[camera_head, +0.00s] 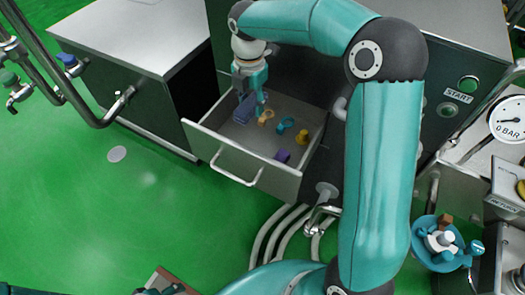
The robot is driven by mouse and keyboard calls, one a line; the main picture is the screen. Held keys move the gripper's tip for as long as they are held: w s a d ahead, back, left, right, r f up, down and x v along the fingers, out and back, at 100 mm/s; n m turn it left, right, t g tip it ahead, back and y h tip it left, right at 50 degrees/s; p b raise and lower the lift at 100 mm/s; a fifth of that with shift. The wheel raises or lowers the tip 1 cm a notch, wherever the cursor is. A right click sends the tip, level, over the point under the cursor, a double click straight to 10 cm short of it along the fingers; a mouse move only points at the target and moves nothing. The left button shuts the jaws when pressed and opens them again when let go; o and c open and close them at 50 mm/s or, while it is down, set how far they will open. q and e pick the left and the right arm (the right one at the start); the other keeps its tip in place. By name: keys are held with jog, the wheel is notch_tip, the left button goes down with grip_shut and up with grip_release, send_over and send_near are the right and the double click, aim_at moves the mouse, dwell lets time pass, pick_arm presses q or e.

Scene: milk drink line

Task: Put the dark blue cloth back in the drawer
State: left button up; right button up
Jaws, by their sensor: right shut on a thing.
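The open drawer (235,160) is a grey box with a bar handle, pulled out of a dark cabinet. My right gripper (251,96) reaches down over the drawer's back left part. It is shut on the dark blue cloth (244,109), which looks bluish-purple and small here. The cloth hangs between the fingers at the drawer; whether it touches the drawer floor I cannot tell. My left gripper (160,290) shows only in part at the bottom edge, beside a brown piece, and its fingers are unclear.
In the drawer lie an orange item (265,118), a teal item (285,125), a yellow item (302,137) and a purple item (282,156). A grey-topped cabinet (130,35) stands left of it. Pipes (75,95) run at far left. A blue bowl (425,255) holds parts at right.

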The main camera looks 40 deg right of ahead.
jog(key=shift+s+d+f+n, duration=0.1)
jog(key=shift+d+f+n, duration=0.1)
jog(key=shift+f+n, duration=0.2)
jog(key=shift+f, duration=0.3)
pick_arm(q)
notch_tip(320, 180, down, 4)
jog(key=b, duration=0.3)
jog(key=shift+f+b, duration=0.25)
jog(key=shift+b, duration=0.1)
pick_arm(e)
notch_tip(320, 180, down, 19)
jog(key=shift+f, duration=0.1)
jog(key=shift+f, duration=0.1)
jog(key=o, duration=1.1)
pick_arm(q)
notch_tip(320, 180, up, 2)
jog(key=shift+r+p, duration=0.1)
jog(key=shift+p, duration=0.95)
pick_arm(e)
notch_tip(320, 180, up, 12)
jog(key=shift+r, duration=0.2)
